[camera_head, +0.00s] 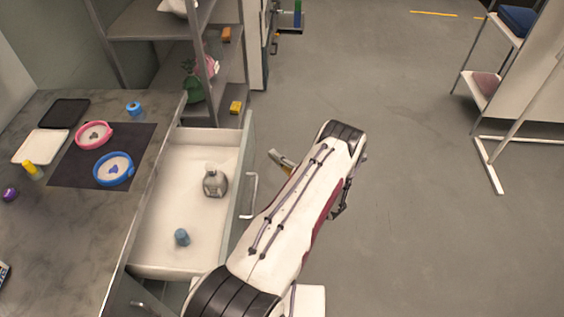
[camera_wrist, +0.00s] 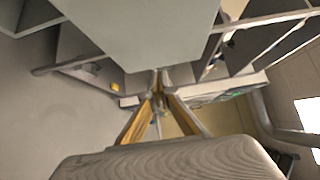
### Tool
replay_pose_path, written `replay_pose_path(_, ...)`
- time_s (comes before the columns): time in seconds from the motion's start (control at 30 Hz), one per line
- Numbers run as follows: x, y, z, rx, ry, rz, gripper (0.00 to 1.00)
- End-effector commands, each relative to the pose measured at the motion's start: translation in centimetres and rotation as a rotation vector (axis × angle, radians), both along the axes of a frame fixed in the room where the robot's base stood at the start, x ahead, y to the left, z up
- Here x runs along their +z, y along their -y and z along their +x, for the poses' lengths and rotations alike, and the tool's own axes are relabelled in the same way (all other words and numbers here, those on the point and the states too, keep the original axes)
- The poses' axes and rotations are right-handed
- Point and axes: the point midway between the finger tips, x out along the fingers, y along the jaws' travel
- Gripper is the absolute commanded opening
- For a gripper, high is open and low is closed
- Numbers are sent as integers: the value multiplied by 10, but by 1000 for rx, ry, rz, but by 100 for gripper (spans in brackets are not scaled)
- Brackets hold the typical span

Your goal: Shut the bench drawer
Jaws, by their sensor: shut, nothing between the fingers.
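The bench drawer (camera_head: 160,245) stands open on the right side of the bench, with a white inside. Its front panel (camera_head: 247,150) carries a pale bar handle (camera_head: 250,195). My gripper (camera_head: 273,155) shows just right of the drawer front, beyond the handle, partly hidden by my arm. In the wrist view my gripper (camera_wrist: 160,78) has its fingertips together, empty, at the lower edge of a pale flat panel (camera_wrist: 145,30), which seems to be the drawer front. I cannot tell whether they touch.
The bench top (camera_head: 75,235) holds a pink-rimmed bowl (camera_head: 94,134) and a blue-rimmed bowl (camera_head: 113,168) on a dark mat (camera_head: 75,175). A grey shelf rack (camera_head: 150,60) stands behind the drawer. The floor (camera_head: 420,200) to the right is clear up to a white rail stand (camera_head: 490,165).

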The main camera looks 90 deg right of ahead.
Motion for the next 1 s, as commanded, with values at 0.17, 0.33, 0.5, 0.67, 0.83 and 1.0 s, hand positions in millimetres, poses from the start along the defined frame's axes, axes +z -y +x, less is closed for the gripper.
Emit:
replay_pose_path(0.17, 0, 17, 18, 4, -2, -1, 0)
replay_pose_path(0.33, 0, 18, 38, 2, 0, 1, 0)
replay_pose_path(0.5, 0, 18, 52, 1, 0, 0, 0)
replay_pose_path(0.67, 0, 18, 57, 1, -1, -1, 0)
replay_pose_path(0.83, 0, 18, 58, 0, -1, -1, 0)
replay_pose_path(1.0, 0, 18, 58, 0, -1, -1, 0)
